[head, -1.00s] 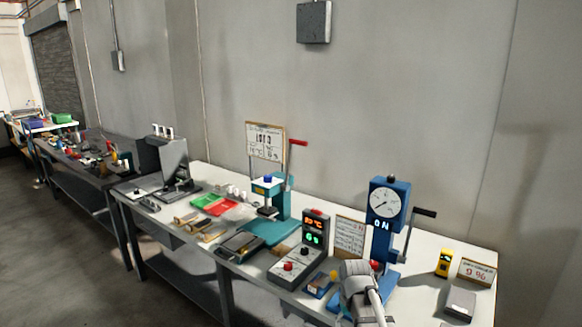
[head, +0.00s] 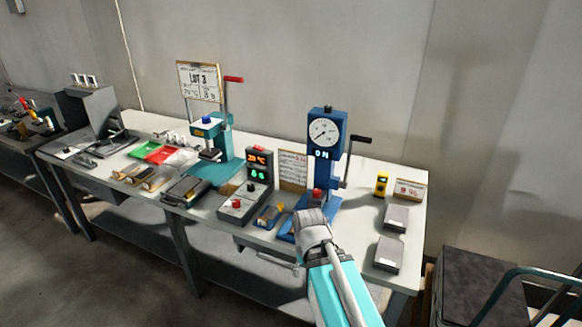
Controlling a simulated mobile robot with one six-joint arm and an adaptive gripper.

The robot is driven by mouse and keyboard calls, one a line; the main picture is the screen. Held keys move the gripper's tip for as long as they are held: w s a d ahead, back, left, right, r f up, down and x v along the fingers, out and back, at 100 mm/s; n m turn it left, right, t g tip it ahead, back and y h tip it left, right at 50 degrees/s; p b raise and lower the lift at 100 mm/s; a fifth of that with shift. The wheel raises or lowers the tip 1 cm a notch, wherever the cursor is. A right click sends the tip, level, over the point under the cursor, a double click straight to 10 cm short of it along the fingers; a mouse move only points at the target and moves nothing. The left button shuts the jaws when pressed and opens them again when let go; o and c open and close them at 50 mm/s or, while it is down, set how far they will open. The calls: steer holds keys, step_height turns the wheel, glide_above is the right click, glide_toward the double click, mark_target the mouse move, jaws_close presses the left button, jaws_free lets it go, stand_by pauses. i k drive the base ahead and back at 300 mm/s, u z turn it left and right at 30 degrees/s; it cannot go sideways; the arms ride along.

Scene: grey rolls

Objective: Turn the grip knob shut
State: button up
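The blue test stand (head: 325,160) stands upright toward the right of the white bench, with a round dial and a display that seems to read 0 N. A dark crank handle (head: 358,139) sticks out at its right side. A red knob (head: 317,195) shows low on the stand, just above my wrist; I take it as the grip knob, and I cannot tell whether it is open or shut. My gripper (head: 312,217) is at the front of the stand, seen from behind. Its fingertips are hidden, so I cannot see whether it touches anything.
A teal press (head: 212,140) stands farther left. Grey blocks (head: 390,253) and a yellow device (head: 382,184) lie to the right. A dark cart (head: 485,290) stands beyond the bench's right end.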

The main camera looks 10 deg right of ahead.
mark_target(318, 193)
steer(key=k, duration=1.35)
steer(key=u, duration=0.5)
steer(key=i, duration=1.75)
steer(key=z, duration=0.6)
